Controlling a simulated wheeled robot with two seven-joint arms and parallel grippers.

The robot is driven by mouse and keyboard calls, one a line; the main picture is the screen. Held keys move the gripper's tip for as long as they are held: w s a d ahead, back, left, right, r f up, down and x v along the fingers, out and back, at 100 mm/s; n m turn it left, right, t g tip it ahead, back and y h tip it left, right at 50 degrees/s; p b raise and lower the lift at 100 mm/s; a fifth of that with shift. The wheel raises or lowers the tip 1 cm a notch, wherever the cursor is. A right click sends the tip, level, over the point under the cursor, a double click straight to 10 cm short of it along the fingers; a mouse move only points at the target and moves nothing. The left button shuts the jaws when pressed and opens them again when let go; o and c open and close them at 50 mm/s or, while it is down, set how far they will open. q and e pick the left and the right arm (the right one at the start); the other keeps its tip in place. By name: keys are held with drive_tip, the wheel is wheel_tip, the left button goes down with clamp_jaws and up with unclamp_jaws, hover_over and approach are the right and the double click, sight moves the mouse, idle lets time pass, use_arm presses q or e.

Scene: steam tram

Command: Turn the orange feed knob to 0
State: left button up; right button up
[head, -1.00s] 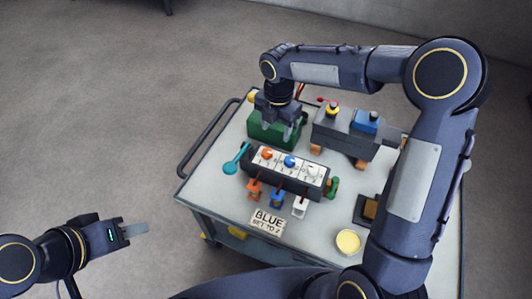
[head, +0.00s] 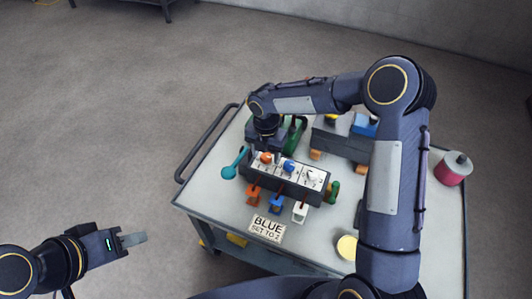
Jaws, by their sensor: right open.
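The orange feed knob (head: 265,158) is the leftmost of three knobs on a dark block with a white scale panel (head: 279,172). The blue knob (head: 289,166) and the white knob (head: 311,176) sit to its right. My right gripper (head: 266,153) points down at the orange knob, open, with its fingers around or just above it; I cannot tell whether they touch. The knob's pointer setting is too small to read. My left gripper (head: 135,239) is empty, off the cart at lower left; its jaw gap cannot be made out.
Orange (head: 253,194), blue (head: 276,203) and white (head: 300,211) levers stand before the block. A toy tram lies behind.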

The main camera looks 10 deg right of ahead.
drive_tip(key=shift+c, duration=0.4)
drive_tip(key=c, duration=0.9)
